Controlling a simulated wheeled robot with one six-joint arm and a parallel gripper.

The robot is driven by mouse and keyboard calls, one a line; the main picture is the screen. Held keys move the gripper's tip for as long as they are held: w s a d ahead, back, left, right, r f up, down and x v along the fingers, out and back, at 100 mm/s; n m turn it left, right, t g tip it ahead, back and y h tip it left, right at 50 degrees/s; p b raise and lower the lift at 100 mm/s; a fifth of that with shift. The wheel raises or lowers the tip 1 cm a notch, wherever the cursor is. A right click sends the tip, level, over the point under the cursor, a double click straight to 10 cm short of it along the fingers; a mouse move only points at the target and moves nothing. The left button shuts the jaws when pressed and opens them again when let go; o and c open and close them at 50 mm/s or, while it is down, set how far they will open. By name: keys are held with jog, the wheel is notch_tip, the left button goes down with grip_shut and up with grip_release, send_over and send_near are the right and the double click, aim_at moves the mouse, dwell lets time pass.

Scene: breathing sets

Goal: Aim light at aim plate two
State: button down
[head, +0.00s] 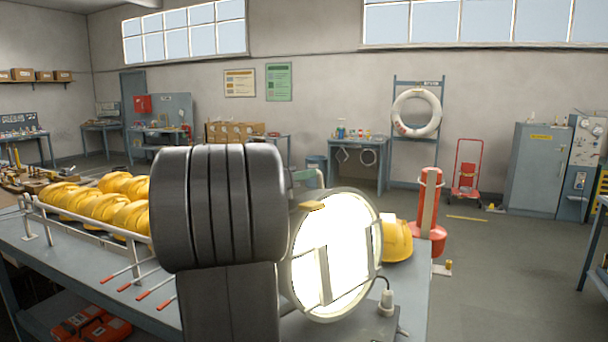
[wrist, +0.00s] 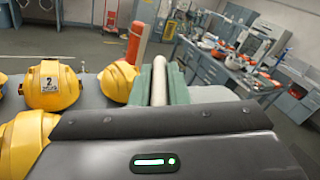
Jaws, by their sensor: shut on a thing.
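The light (head: 335,255) is a round lamp with a bright white face, standing at the bench's right end in the head view. My gripper (wrist: 158,82) has green pads closed around a pale bar in the wrist view, which looks like the light's handle. In the head view my dark arm covers part of the bench and the light's left side. I cannot pick out aim plate two for sure.
Yellow helmets (head: 115,200) sit in a rack on the bench left of the light; one helmet (wrist: 52,86) bears a "2" tag. Another helmet (head: 397,241) is right of the light. A red post (head: 430,215) stands behind. Open floor (head: 510,285) lies to the right.

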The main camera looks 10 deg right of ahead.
jog(key=c, duration=1.4)
grip_release()
jog(key=b+v, duration=0.2)
jog(key=v, duration=1.2)
jog(key=shift+b, duration=0.3)
jog(key=shift+w+d+r, duration=0.1)
jog(key=p+x, duration=0.2)
jog(key=x, duration=1.1)
jog(key=shift+w+d, duration=0.15)
jog(key=shift+d, duration=0.25)
